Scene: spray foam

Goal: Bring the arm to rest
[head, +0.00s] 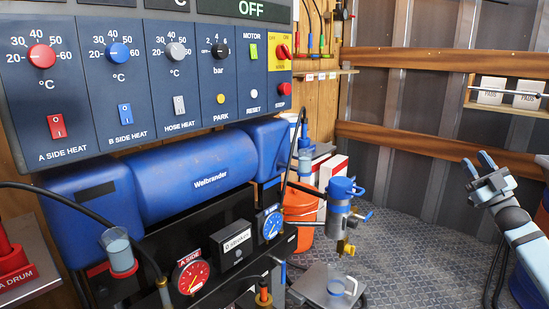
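My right gripper (478,163) is at the right of the head view, on my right arm (521,235), which comes in from the right edge. Its two blue fingertips point up and stand apart with a gap between them, and nothing is held. It is in the air, in front of the ribbed metal wall and clear of the machine. My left arm and gripper do not show.
A control panel (140,85) above a blue machine (190,179) fills the left. A blue pump (341,192) stands mid-view near an orange bucket (300,205). A shelf (511,106) with white boxes is at upper right. Patterned floor (420,250) lies clear between pump and arm.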

